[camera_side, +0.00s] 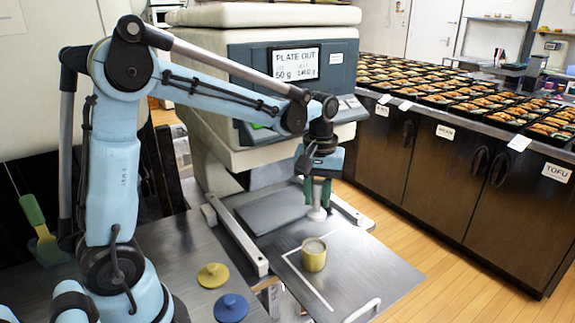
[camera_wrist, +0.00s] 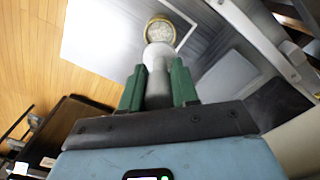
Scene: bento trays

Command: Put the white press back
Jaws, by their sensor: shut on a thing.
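The white press (camera_side: 317,214) is upright below my gripper (camera_side: 318,190), at the back part of the metal tray plate near the machine. In the wrist view, my gripper (camera_wrist: 158,88) has its green fingers shut on the press's grey shaft, and the press's white end (camera_wrist: 158,54) points away from the camera. I cannot tell whether the press's foot touches the surface. A yellow cup (camera_side: 314,261) with pale filling stands in front of the press on the plate. It also shows in the wrist view (camera_wrist: 149,25), just beyond the press, partly hidden by it.
A yellow knobbed press (camera_side: 213,275) and a blue knobbed press (camera_side: 231,307) stand on the metal table at front left. The machine with the "PLATE OUT" display (camera_side: 297,63) stands behind. Metal rails (camera_side: 236,235) flank the plate. The plate's front right (camera_side: 375,262) is clear.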

